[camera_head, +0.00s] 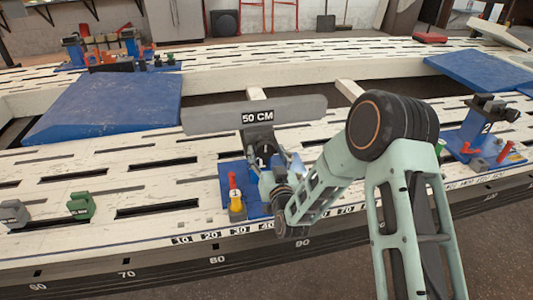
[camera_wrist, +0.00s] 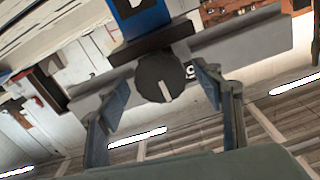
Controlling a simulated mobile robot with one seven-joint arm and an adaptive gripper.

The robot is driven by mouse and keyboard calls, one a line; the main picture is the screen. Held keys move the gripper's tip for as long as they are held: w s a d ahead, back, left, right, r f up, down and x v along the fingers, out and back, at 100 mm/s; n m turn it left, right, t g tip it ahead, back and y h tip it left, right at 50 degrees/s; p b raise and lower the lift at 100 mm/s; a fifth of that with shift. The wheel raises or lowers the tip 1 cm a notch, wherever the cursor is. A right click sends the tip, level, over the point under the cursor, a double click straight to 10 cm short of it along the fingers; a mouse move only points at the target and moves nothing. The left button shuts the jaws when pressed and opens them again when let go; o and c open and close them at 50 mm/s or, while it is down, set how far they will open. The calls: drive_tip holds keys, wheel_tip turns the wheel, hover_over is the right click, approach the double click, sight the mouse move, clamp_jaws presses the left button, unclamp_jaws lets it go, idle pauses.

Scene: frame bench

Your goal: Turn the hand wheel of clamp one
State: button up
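Clamp one is a blue clamp with a "1" label (camera_head: 262,160), standing near the front edge of the slotted white bench. Its hand wheel (camera_wrist: 160,77) is a dark round knob with a white mark, seen nearly face-on in the wrist view. In the head view my arm mostly hides the wheel. My gripper (camera_wrist: 162,84) is open, with one blue finger on each side of the wheel. Gaps seem to show between fingers and wheel, but I cannot tell the depth. In the head view my gripper (camera_head: 283,168) is at the clamp's right side.
A clamp labelled "2" (camera_head: 478,130) is at the right. Blue pads (camera_head: 110,108) and green and grey blocks (camera_head: 80,205) lie elsewhere on the bench.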

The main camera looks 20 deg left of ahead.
drive_tip(key=v, duration=1.2)
drive_tip(key=shift+w, duration=0.1)
